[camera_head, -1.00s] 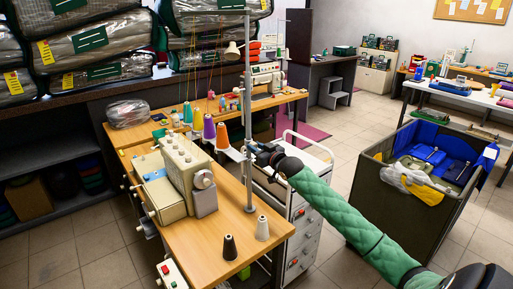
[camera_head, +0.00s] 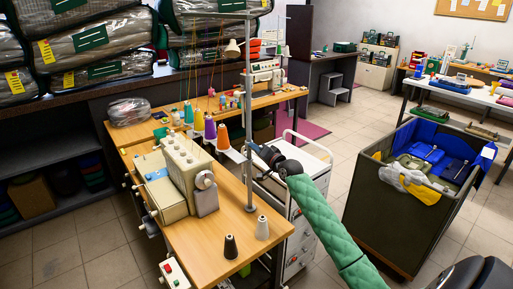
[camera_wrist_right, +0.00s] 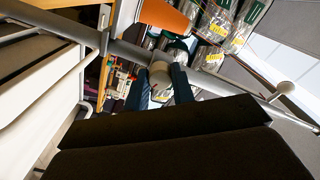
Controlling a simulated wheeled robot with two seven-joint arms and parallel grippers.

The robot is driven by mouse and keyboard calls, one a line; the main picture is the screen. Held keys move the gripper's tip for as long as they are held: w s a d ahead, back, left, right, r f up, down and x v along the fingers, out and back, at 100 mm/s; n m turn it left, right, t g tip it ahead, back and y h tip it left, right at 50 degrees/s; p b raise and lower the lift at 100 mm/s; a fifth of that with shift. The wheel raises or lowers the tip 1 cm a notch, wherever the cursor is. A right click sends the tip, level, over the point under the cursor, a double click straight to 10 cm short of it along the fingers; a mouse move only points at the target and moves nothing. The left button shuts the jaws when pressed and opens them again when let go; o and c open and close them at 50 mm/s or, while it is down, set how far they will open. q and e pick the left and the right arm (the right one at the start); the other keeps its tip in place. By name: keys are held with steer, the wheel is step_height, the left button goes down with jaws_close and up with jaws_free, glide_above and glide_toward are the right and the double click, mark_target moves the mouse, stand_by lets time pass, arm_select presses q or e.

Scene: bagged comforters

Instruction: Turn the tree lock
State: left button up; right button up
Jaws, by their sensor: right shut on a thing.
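The thread tree is a tall grey metal pole (camera_head: 249,90) standing on the sewing table, with cones of thread on its arms. It crosses the right wrist view as a grey tube (camera_wrist_right: 225,72). The tree lock, a small pale round knob (camera_wrist_right: 160,72), sits against this tube. My right gripper (camera_wrist_right: 164,87) has its two dark fingers on either side of the knob and is shut on it. In the head view my right gripper (camera_head: 257,150) is beside the pole at mid-height; the knob is too small to make out there. My left gripper is not in view.
A cream overlock machine (camera_head: 180,175) stands left of the pole. A white drawer cart (camera_head: 305,205) is under my right arm. A grey bin (camera_head: 395,220) stands right; open floor lies between.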

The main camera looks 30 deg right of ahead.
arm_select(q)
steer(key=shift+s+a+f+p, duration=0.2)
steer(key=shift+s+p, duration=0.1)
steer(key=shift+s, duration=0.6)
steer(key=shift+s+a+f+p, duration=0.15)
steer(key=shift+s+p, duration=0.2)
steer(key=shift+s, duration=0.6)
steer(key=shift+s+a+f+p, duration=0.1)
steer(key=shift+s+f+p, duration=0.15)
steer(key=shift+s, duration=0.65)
arm_select(e)
steer(key=shift+m, duration=2.2)
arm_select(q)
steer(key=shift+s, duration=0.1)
arm_select(e)
steer(key=o, duration=0.8)
steer(key=shift+c, duration=0.2)
steer(key=shift+o, duration=1.1)
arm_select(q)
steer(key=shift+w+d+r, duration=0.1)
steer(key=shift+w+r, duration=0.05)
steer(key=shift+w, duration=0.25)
